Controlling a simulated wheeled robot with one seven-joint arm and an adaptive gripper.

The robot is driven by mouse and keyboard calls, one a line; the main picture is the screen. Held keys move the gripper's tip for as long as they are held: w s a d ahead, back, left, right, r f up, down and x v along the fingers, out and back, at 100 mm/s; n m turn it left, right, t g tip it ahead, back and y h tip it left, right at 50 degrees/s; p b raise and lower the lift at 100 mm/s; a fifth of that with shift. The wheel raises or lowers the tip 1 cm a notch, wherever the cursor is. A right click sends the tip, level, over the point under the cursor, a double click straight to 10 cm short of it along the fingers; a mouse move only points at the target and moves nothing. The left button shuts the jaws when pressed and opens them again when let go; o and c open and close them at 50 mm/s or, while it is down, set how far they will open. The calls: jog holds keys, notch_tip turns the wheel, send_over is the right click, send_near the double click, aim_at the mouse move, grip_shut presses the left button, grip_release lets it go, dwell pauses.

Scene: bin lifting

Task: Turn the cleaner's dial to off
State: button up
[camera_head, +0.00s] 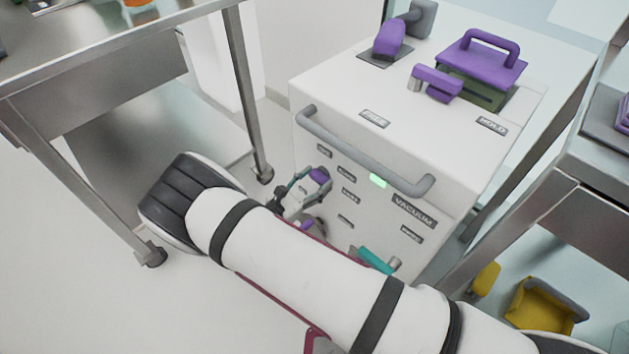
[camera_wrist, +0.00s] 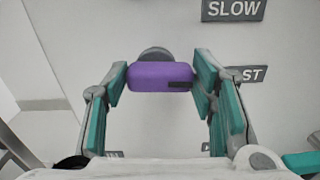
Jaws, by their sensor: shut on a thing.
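The cleaner (camera_head: 450,135) is a white box with a grey bar handle and a VACUUM label on its front. Its dial (camera_head: 320,174) has a purple grip on the front's left side. In the wrist view the dial (camera_wrist: 150,77) lies level, with a dark mark toward its right end and a grey round base behind. My gripper (camera_head: 313,184) reaches the front panel from the left and is shut on the dial, with teal finger pads at both ends of the grip. A SLOW label (camera_wrist: 233,9) and a partly hidden label ending in ST stand to the right.
A lit green lamp (camera_head: 378,181) sits under the bar handle (camera_head: 365,150). A teal lever (camera_head: 375,261) is lower on the front, partly behind my arm. Purple handles (camera_head: 483,62) are on top. Metal tables stand left (camera_head: 75,65) and right.

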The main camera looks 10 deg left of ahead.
jog(key=n, duration=0.5)
jog(key=shift+b, duration=0.3)
jog(key=n, duration=0.4)
jog(key=shift+w+a+r+n, duration=0.1)
jog(key=shift+w+a+n, duration=0.05)
jog(key=shift+n, duration=0.25)
jog(key=n, duration=0.4)
jog(key=shift+w+a, duration=0.1)
jog(key=n, duration=0.4)
jog(key=shift+a+n+b, duration=0.1)
jog(key=shift+n+b, duration=0.2)
jog(key=shift+b, duration=0.05)
jog(key=shift+n, duration=0.3)
jog(key=o, duration=1.1)
jog(key=shift+o, duration=0.2)
jog(key=shift+a, duration=0.1)
jog(key=v, duration=1.1)
jog(key=shift+s+a, duration=0.25)
jog(key=shift+s, duration=0.1)
